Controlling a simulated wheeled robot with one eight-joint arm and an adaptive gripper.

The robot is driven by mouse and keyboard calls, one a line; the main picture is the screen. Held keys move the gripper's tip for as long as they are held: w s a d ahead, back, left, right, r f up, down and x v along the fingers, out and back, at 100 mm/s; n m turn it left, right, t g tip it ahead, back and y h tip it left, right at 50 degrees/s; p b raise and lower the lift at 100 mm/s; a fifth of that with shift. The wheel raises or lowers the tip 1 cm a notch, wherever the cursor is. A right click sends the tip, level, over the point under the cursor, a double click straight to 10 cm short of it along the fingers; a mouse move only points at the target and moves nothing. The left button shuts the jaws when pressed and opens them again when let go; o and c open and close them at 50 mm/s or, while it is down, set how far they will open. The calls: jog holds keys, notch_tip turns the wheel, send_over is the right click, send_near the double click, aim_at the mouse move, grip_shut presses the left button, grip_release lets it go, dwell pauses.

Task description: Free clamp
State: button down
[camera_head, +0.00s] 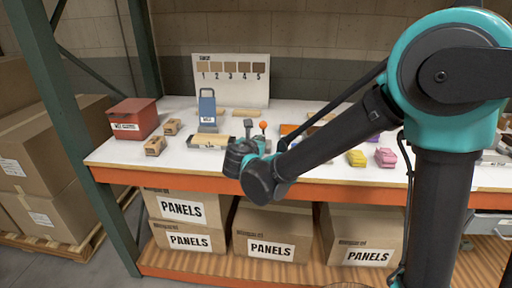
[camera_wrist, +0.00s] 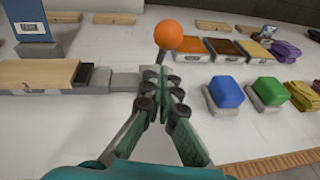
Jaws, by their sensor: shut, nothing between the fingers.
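The clamp has an orange ball (camera_wrist: 168,37) on its lever. The ball also shows in the head view (camera_head: 263,125). Grey clamp blocks (camera_wrist: 125,82) lie left of the lever, in line with a pale wooden panel (camera_wrist: 35,75) with a small label. The panel is on the white table in the head view too (camera_head: 210,140). My gripper (camera_wrist: 161,92) is shut and empty, its fingertips just in front of and below the ball. The fingers hide the lever's lower part, so I cannot tell whether they touch it.
A blue labelled holder (camera_head: 207,108) stands behind the panel, and a red box (camera_head: 133,118) at the left. Blue (camera_wrist: 227,92) and green (camera_wrist: 268,92) blocks lie right of my gripper, with several colour trays (camera_wrist: 190,47) behind. The table's front edge (camera_wrist: 285,163) is close.

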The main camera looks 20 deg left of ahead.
aim_at(261, 128)
jog(key=shift+w+r, duration=0.4)
jog(key=shift+w, duration=0.25)
jog(key=shift+w+a+r+g, duration=0.1)
jog(key=shift+w+r+g, duration=0.2)
jog(key=shift+g, duration=0.1)
jog(key=shift+w+a+r+g+h, duration=0.15)
jog(key=shift+w+r+g+h, duration=0.15)
jog(key=shift+w+r+g, duration=0.45)
jog(key=w+a+r+n+g+h, duration=0.1)
jog(key=w+a+g, duration=0.1)
jog(key=w+g, duration=0.6)
jog(key=shift+w+a+r, duration=0.15)
jog(key=shift+w+a, duration=0.05)
jog(key=shift+w, duration=0.6)
jog(key=shift+w+g, duration=0.1)
jog(key=shift+g, duration=0.15)
